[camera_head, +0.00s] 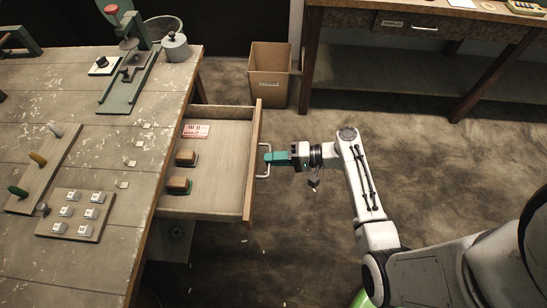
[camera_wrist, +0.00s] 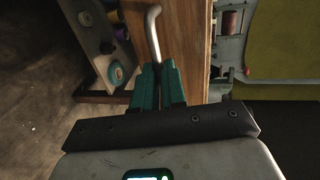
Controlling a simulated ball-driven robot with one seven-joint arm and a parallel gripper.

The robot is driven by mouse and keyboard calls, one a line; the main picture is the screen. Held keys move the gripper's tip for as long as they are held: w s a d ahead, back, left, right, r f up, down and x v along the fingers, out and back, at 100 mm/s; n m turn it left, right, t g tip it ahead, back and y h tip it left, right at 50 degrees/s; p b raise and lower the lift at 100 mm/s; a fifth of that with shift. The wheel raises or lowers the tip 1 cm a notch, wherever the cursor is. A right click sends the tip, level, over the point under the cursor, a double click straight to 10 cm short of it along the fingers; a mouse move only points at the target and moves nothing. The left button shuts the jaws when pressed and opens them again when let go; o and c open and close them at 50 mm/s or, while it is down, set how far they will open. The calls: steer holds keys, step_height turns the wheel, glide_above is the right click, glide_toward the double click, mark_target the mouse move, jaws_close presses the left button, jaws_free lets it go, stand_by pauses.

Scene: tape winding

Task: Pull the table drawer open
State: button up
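The table drawer (camera_head: 222,170) stands well out from the right side of the worn wooden table (camera_head: 105,155). Its wooden front panel (camera_head: 253,150) bears a metal bar handle (camera_head: 264,174). My gripper (camera_head: 269,158), with teal fingers, is at the handle, reaching in from the right. In the wrist view the fingers (camera_wrist: 159,72) are close together with the handle (camera_wrist: 154,34) running between them, beside the drawer front (camera_wrist: 193,45). The fingertips hide part of the handle. Inside the drawer lie a red-and-white label card (camera_head: 196,131) and two brown blocks with green bases (camera_head: 180,185).
On the table are a green press stand (camera_head: 130,75), a grey lidded pot (camera_head: 175,46), a board with several white-topped pieces (camera_head: 75,213) and a tool rack (camera_head: 42,168). A cardboard bin (camera_head: 269,72) and another table (camera_head: 430,32) stand behind. Floor right of the drawer is mostly clear.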

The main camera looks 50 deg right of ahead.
steer(key=o, duration=0.5)
steer(key=shift+c, duration=0.2)
steer(key=v, duration=1)
steer(key=shift+s+d+b, duration=0.2)
steer(key=shift+s+b, duration=0.1)
steer(key=shift+s, duration=0.05)
